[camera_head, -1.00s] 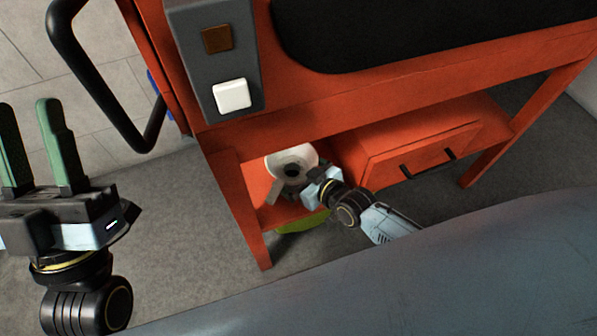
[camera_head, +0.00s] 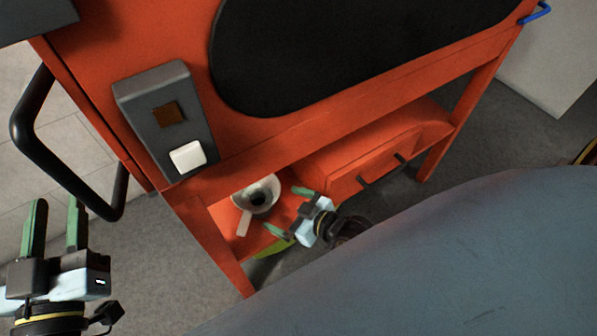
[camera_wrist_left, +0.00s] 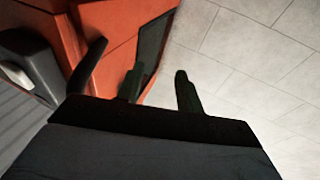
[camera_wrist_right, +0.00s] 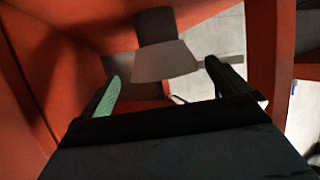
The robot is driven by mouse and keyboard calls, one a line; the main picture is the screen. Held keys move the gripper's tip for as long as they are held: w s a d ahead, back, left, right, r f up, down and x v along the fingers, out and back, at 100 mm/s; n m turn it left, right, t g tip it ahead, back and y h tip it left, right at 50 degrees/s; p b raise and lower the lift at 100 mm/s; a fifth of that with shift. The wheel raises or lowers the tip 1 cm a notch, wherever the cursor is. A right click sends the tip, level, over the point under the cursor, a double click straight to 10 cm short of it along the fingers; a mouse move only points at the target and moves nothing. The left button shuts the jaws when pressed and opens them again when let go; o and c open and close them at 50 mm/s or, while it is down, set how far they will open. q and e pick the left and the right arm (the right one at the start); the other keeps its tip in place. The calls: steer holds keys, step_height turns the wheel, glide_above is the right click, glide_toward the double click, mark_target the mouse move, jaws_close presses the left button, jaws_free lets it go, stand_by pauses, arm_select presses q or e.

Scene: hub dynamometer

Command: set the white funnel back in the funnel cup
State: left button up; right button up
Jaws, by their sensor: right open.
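The white funnel (camera_head: 258,192) stands on the orange lower shelf in the head view, its wide mouth facing up and its tab (camera_head: 243,223) pointing down-left. In the right wrist view the pale funnel cone (camera_wrist_right: 165,62) meets a dark cylinder (camera_wrist_right: 155,26), which looks like the funnel cup; the funnel appears seated in it, though the joint is not clear. My right gripper (camera_head: 289,211) is open and empty, just right of the funnel and apart from it. My left gripper (camera_head: 58,210) is open and empty at the far left, away from the shelf.
The orange frame's leg (camera_head: 215,245) stands left of the shelf opening. A grey switch box (camera_head: 165,120) and a black handle bar (camera_head: 55,165) are above left. A yellow-green thing (camera_head: 272,248) shows under the shelf.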

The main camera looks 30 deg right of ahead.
arm_select(q)
step_height(320, 180, down, 6)
steer(key=a+g+y+p, duration=0.1)
steer(key=g, duration=0.3)
steer(key=shift+s+a+f+y, duration=0.2)
steer(key=shift+s+f+y, duration=0.05)
steer(key=shift+y, duration=0.15)
arm_select(e)
steer(key=shift+v, duration=1.85)
steer(key=shift+s, duration=0.1)
